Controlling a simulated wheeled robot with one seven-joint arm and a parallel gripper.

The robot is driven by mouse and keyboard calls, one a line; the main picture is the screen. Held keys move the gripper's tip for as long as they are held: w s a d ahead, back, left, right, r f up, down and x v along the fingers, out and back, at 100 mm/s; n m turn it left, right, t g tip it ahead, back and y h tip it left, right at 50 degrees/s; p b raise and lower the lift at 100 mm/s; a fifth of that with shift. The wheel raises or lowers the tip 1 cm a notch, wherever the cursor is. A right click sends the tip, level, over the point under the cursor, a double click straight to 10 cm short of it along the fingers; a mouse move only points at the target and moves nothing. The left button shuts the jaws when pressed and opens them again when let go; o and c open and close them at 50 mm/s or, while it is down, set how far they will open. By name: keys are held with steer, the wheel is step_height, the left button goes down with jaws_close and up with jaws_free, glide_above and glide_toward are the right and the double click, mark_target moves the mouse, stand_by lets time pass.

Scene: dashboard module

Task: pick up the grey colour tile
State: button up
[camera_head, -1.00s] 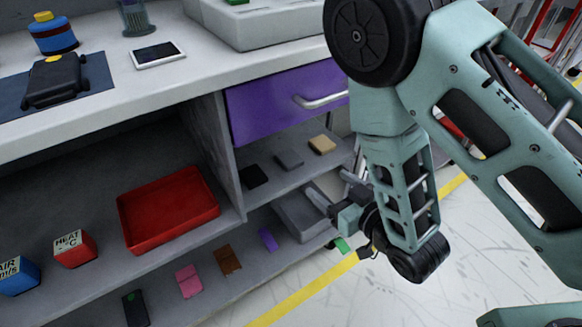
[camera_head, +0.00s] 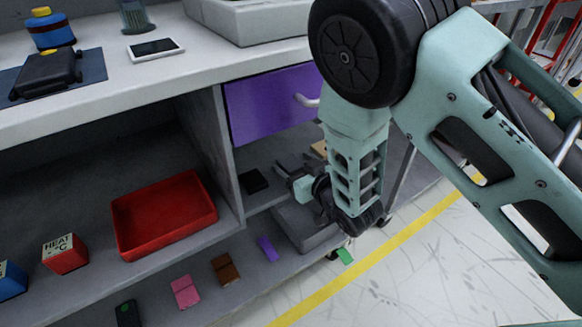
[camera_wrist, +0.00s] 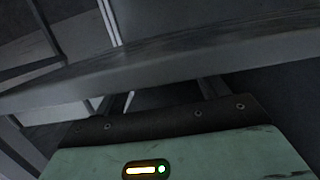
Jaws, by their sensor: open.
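The grey colour tile cannot be told apart in the head view now. My gripper and wrist cover the part of the upper shelf (camera_head: 262,160) between the black tile (camera_head: 253,181) and the tan tile (camera_head: 319,148). My gripper (camera_head: 281,171) is open at this shelf, right of the black tile, with its fingers pointing left. I cannot tell whether it touches anything. In the wrist view the two dark fingers (camera_wrist: 166,97) are apart, near a long grey edge crossing the picture. No tile is clear there.
The purple drawer (camera_head: 270,105) is above my gripper. A grey bin (camera_head: 303,228) is below my wrist. The lower shelf holds a red tray (camera_head: 163,214) and purple (camera_head: 267,249), brown (camera_head: 225,269) and pink (camera_head: 185,291) tiles. A green tile (camera_head: 345,256) shows near the yellow floor line.

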steer(key=shift+w+a, duration=0.2)
steer(key=shift+w, duration=0.05)
steer(key=c, duration=1.1)
steer(key=shift+r, duration=0.1)
